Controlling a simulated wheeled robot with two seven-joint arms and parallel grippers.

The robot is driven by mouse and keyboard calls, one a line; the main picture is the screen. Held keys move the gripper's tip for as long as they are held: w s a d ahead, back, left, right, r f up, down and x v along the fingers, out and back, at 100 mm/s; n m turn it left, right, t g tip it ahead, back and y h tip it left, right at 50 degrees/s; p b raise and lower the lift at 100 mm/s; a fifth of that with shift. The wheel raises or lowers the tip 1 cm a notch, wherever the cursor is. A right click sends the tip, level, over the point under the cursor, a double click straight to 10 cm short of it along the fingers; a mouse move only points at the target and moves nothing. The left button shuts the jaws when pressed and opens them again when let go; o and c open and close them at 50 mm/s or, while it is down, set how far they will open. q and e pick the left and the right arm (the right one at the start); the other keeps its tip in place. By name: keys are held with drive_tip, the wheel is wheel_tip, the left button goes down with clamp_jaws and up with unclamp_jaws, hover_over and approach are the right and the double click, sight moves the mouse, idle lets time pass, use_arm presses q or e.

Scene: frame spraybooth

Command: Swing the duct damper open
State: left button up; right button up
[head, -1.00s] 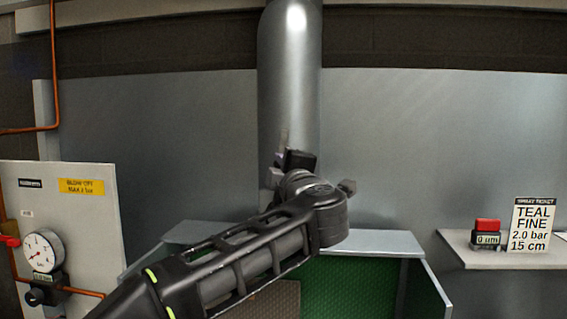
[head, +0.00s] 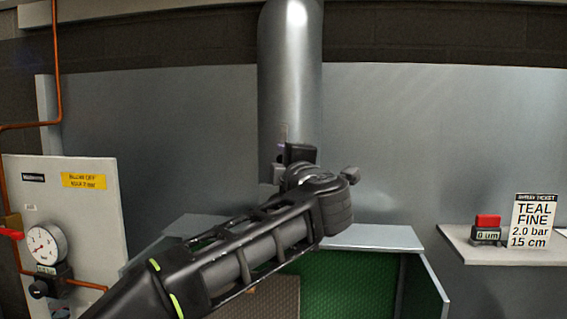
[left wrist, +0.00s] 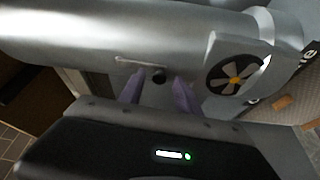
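The silver duct (head: 290,75) rises vertically at the centre of the head view, and it crosses the upper part of the left wrist view (left wrist: 60,35). In the left wrist view a thin pale damper handle (left wrist: 138,62) lies on the duct beside a dark round pivot (left wrist: 158,76). My left gripper (left wrist: 160,88) has its two purple fingers apart, on either side of the dark pivot. I cannot tell whether they touch the handle. In the head view my left wrist and forearm hide the lower duct and most of the gripper. My right gripper is not in view.
A fan (left wrist: 236,76) shows beside the duct. A panel with a pressure gauge (head: 46,245) stands at left. A shelf (head: 500,250) at right holds a red-topped gauge block (head: 487,230) and a ticket (head: 534,222). A green-lined booth (head: 345,285) lies below my arm.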

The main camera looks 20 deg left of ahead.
use_arm(q)
drive_tip(key=b+v, duration=0.2)
drive_tip(key=v, duration=0.6)
drive_tip(key=shift+b, duration=0.35)
drive_tip(key=shift+w+a, duration=0.1)
